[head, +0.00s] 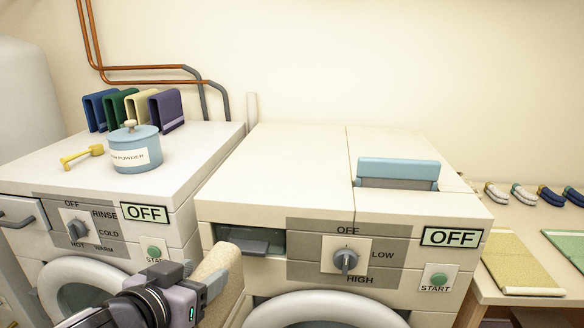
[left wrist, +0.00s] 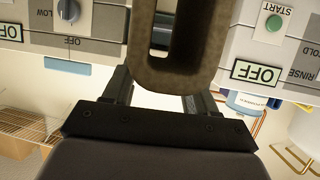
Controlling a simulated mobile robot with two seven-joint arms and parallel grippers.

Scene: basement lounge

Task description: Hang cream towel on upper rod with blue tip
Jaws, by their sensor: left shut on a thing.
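My left gripper (head: 206,284) is shut on a cream-beige looped towel (head: 222,262), held in front of the gap between the two machines. In the left wrist view, which is upside down, the towel (left wrist: 178,70) fills the top middle, with a slot through its loop, between the fingers of the gripper (left wrist: 160,92). Another folded cream cloth (head: 143,108) stands on the left machine among blue, green and purple ones. No rod with a blue tip can be made out. My right gripper is not in view.
The left machine (head: 40,172) carries a blue powder jar (head: 137,158) and yellow scoop (head: 82,157). The right machine's top (head: 270,170) is mostly clear, with a raised light-blue flap (head: 398,170). A table with mats (head: 520,262) stands right. A wire rack (left wrist: 22,125) shows in the wrist view.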

